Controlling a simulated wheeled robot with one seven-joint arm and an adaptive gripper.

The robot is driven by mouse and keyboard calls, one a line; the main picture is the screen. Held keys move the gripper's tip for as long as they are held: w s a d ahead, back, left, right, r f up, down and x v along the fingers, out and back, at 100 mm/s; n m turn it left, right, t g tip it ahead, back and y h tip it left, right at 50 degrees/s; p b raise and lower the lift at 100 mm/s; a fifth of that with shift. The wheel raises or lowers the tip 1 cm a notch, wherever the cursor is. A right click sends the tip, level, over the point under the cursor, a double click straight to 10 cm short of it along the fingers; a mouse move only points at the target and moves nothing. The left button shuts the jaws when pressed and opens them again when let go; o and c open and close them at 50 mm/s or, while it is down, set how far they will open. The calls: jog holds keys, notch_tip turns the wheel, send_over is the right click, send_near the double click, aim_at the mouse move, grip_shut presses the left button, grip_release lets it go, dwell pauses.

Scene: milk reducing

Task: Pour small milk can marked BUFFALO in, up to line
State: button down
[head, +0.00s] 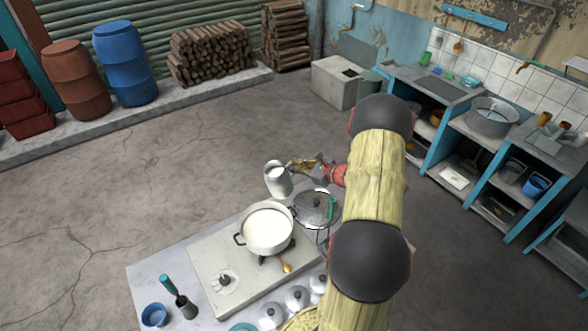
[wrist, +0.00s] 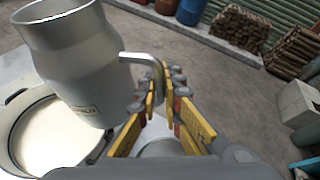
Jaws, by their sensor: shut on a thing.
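My gripper (head: 300,166) is shut on the handle of a grey metal milk can (head: 278,182). In the wrist view the fingers (wrist: 163,100) close around the handle (wrist: 150,62), and the can (wrist: 72,48) hangs at the left. A small label (wrist: 86,110) shows low on the can, its lettering only partly legible. The can is raised just behind the pot, mouth up and slightly tilted. A white pot (head: 262,248) with dark handles holds white milk (head: 268,228); its rim also shows in the wrist view (wrist: 12,112). No line is visible in the pot.
The pot stands on a cooker slab (head: 208,262) on a table. Open floor lies behind.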

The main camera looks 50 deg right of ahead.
jog(key=shift+w+d+r+n+h+b, duration=0.1)
jog(key=shift+d+r+n+h+b, duration=0.15)
jog(key=shift+r+n+b, duration=0.15)
jog(key=shift+d+r+n+h+b, duration=0.2)
jog(key=shift+r+n+h+b, duration=0.1)
jog(key=shift+r+b, duration=0.15)
jog(key=shift+d+f+n+t+h+b, duration=0.2)
jog(key=shift+f+n+t+h+b, duration=0.55)
jog(key=shift+b, duration=1.6)
jog(key=shift+a+r+n+h+b, duration=0.15)
jog(key=shift+r+n+h+b, duration=0.15)
jog(key=shift+n+b, duration=1.15)
dwell(0.4)
jog(key=shift+a+r+n+t+h+b, duration=0.25)
jog(key=shift+a+r+n+h+b, duration=0.15)
jog(key=shift+b, duration=3)
